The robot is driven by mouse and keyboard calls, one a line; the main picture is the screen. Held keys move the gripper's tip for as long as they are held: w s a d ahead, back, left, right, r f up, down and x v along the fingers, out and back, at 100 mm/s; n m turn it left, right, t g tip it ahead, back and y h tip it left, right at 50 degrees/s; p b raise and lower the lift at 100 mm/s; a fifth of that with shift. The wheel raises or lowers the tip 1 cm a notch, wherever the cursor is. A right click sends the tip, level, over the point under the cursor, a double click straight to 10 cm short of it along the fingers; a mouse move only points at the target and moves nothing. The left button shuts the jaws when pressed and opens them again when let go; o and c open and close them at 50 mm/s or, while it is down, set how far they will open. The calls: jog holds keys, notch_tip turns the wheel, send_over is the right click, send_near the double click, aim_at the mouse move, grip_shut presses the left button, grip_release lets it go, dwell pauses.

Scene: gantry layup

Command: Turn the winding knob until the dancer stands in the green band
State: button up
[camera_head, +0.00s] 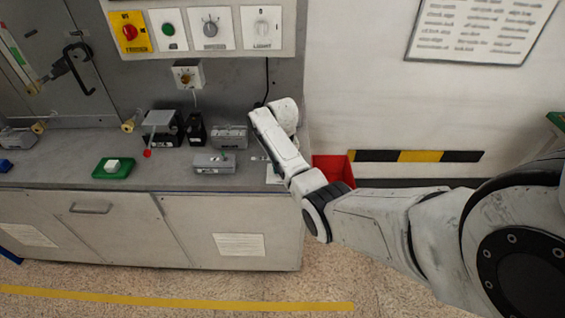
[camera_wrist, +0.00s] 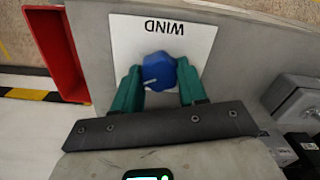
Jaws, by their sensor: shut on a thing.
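In the wrist view, my gripper (camera_wrist: 159,82) has its two green fingers closed on the sides of the blue winding knob (camera_wrist: 158,70). The knob sits on a white plate marked WIND (camera_wrist: 190,32), which reads upside down there. In the head view my arm hides the knob and gripper; only a bit of the white plate (camera_head: 273,178) shows at the bench's right end. A slanted pale strip with a green edge (camera_head: 14,48) is at the far upper left. I cannot make out a dancer or its position against a green band.
A red bin (camera_head: 333,169) stands just right of the bench (camera_head: 150,178); it also shows in the wrist view (camera_wrist: 55,55). Grey boxes (camera_head: 214,162) lie left of my arm. A green tray (camera_head: 113,167) holds a white block. A switch panel (camera_head: 200,52) hangs above.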

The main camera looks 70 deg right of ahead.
jog(key=shift+m+p, duration=0.3)
jog(key=shift+m, duration=1.3)
jog(key=o, duration=1.1)
jog(key=shift+c, duration=0.2)
jog(key=shift+r, duration=0.15)
notch_tip(320, 180, up, 10)
jog(key=b, duration=0.1)
jog(key=shift+r, duration=0.25)
